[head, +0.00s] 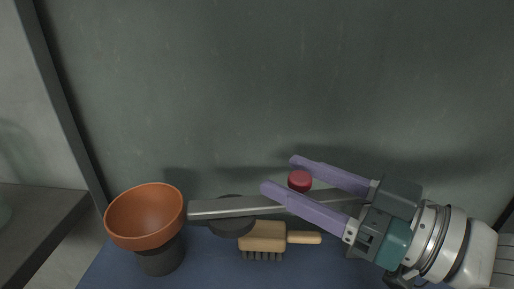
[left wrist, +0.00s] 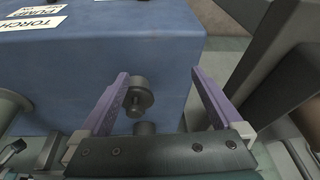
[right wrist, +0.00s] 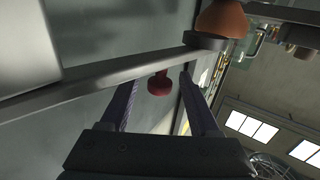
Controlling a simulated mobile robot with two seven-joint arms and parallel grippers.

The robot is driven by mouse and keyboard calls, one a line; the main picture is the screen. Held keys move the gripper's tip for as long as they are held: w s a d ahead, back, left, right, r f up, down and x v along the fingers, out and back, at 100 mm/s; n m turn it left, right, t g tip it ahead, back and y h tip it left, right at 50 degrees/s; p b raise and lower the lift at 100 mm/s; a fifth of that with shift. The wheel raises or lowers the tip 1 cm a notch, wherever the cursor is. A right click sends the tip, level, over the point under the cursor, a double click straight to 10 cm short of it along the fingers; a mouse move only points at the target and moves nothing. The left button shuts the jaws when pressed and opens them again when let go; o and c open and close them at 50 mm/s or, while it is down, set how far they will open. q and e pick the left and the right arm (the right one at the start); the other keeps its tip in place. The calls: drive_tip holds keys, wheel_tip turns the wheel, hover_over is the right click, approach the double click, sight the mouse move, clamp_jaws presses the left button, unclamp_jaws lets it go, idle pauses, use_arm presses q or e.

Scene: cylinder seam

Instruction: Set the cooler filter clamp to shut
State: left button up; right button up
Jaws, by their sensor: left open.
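No label naming the cooler filter clamp is readable, so I cannot tell for certain which part it is. A long grey bar (head: 235,207) runs sideways past a dark round hub (head: 232,227); the bar (right wrist: 100,75) also crosses the right wrist view. A red knob (head: 300,181) sits by the bar. My right gripper (head: 278,175) is open, with the red knob (right wrist: 159,84) showing between its fingers, not visibly gripped. My left gripper (left wrist: 160,82) is open in the left wrist view. A dark round knob (left wrist: 138,97) on a blue box shows between its fingers, nearer the left one.
An orange bowl (head: 145,215) on a dark stand (head: 160,258) is left of the bar. A wooden brush (head: 263,237) lies below the bar on a blue surface (head: 210,270). The blue box (left wrist: 90,60) bears white labels reading TORCH and PUMP. A grey-green panel (head: 270,80) stands behind.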

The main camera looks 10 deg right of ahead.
clamp_jaws()
idle(1.2)
